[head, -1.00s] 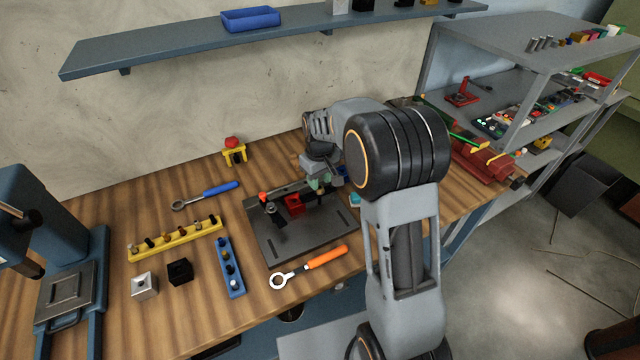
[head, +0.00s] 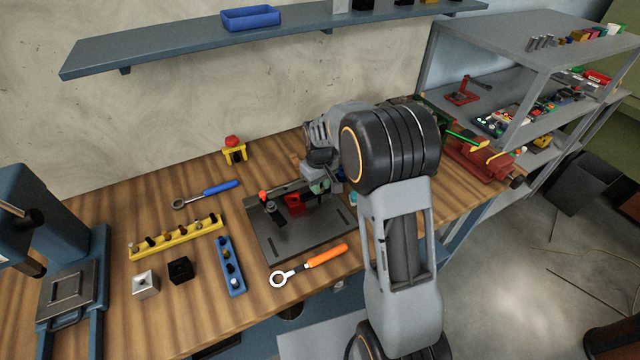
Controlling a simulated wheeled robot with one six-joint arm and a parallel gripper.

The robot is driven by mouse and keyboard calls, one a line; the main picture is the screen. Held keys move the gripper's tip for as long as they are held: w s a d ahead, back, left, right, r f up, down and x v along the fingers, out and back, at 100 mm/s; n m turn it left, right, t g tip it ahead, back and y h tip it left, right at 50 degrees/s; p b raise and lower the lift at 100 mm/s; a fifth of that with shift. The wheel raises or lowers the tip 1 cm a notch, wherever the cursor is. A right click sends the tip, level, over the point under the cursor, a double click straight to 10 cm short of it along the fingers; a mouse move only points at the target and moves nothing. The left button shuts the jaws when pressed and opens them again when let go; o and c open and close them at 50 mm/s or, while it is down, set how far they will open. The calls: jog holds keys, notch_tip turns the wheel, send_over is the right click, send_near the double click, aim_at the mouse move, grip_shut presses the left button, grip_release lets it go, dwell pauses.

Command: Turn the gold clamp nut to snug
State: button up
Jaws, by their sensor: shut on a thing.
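A dark grey fixture plate (head: 284,243) lies on the wooden bench, with a red block (head: 294,203) on it and a dark upright clamp post at its left. My gripper (head: 319,190) points down at the back right of the fixture, just right of the red block. Its jaws are shut at the fixture, apparently on the gold clamp nut. The nut itself cannot be made out; the jaws and wrist hide it. My arm also covers the area to the right of the fixture.
An orange-handled ring wrench (head: 310,265) lies in front of the plate, a blue-handled one (head: 207,194) behind left. A yellow peg rail (head: 176,239), a blue peg rail (head: 231,267) and two small blocks stand left. A red-topped yellow stand (head: 234,150) is behind. A shelf (head: 180,46) overhangs.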

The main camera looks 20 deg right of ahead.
jog(key=m, duration=0.2)
jog(key=shift+m+b, duration=0.7)
jog(key=shift+m, duration=1.4)
jog(key=o, duration=0.6)
jog(key=shift+o, duration=0.2)
